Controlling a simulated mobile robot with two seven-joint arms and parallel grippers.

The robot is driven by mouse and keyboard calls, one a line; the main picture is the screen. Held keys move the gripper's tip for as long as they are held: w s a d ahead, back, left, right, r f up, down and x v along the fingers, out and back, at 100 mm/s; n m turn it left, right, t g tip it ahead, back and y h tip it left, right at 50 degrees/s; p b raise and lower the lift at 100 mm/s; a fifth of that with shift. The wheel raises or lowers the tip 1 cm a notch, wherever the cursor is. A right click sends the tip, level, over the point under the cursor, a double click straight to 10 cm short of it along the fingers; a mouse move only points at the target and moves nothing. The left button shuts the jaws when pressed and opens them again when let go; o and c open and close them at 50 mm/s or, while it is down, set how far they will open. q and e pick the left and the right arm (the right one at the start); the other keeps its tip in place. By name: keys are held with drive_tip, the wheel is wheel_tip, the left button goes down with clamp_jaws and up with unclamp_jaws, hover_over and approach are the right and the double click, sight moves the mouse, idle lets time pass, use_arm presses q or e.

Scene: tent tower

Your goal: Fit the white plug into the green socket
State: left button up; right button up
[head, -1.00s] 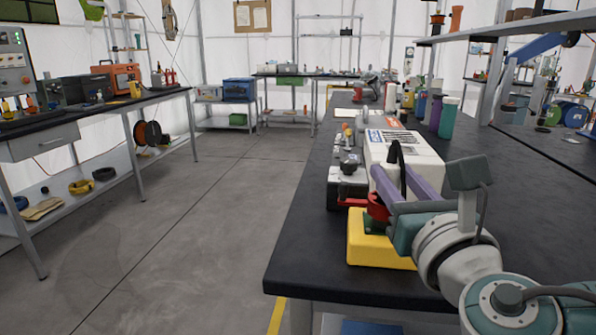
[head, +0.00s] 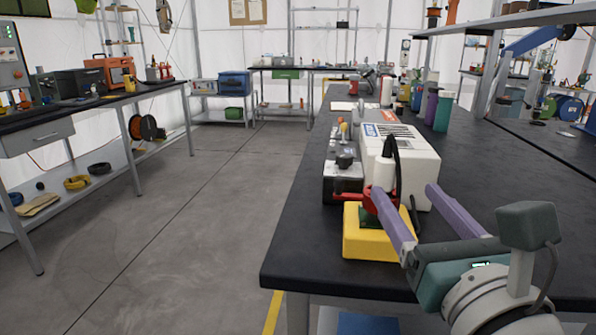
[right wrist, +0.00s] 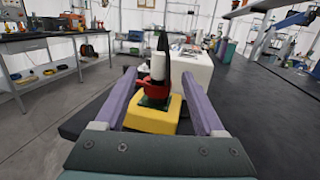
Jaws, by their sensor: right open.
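The white plug (head: 383,174), with a black cable end on top, stands upright above the green socket (head: 369,218). A red collar (head: 368,200) lies between them and hides how far the plug sits in the socket. The socket is on a yellow block (head: 380,245) at the table's near edge. My right gripper (head: 404,189) is open and empty, with purple fingers apart. In the right wrist view the plug (right wrist: 158,67) and socket (right wrist: 155,102) stand upright beyond the gap between the fingers. My left gripper is not in view.
A white box-shaped machine (head: 415,165) stands just behind the block. A grey device with knobs (head: 343,175) is beside it. Several coloured bottles stand farther back. The black tabletop (head: 500,195) is clear to the right; the open floor (head: 170,240) is left.

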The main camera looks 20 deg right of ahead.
drive_tip(key=v, duration=0.3)
drive_tip(key=shift+s, duration=0.15)
idle(0.3)
